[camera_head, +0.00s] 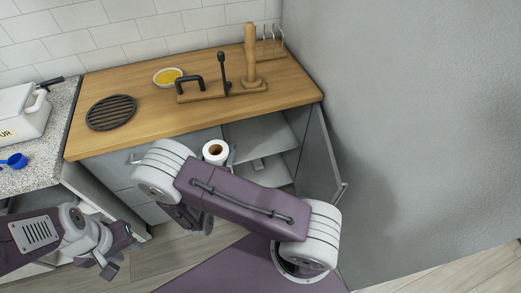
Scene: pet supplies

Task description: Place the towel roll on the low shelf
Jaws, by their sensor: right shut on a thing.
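The towel roll (215,151) is white with a brown core and stands about upright in front of the open cabinet. My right gripper (230,156) is shut on it; the arm hides most of the fingers and the lower part of the roll. The open cabinet under the wooden counter shows a grey shelf (262,137) inside; its lower part is partly hidden by my arm. My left gripper (124,256) is at the lower left, with its fingers apart and nothing between them, far from the roll.
The cabinet door (322,160) stands open on the right. The wooden counter (215,60) holds a black round grate (111,112), a yellow-filled bowl (168,76) and a wooden stand (250,60). A speckled counter (40,170) with a blue scoop (15,160) is at left.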

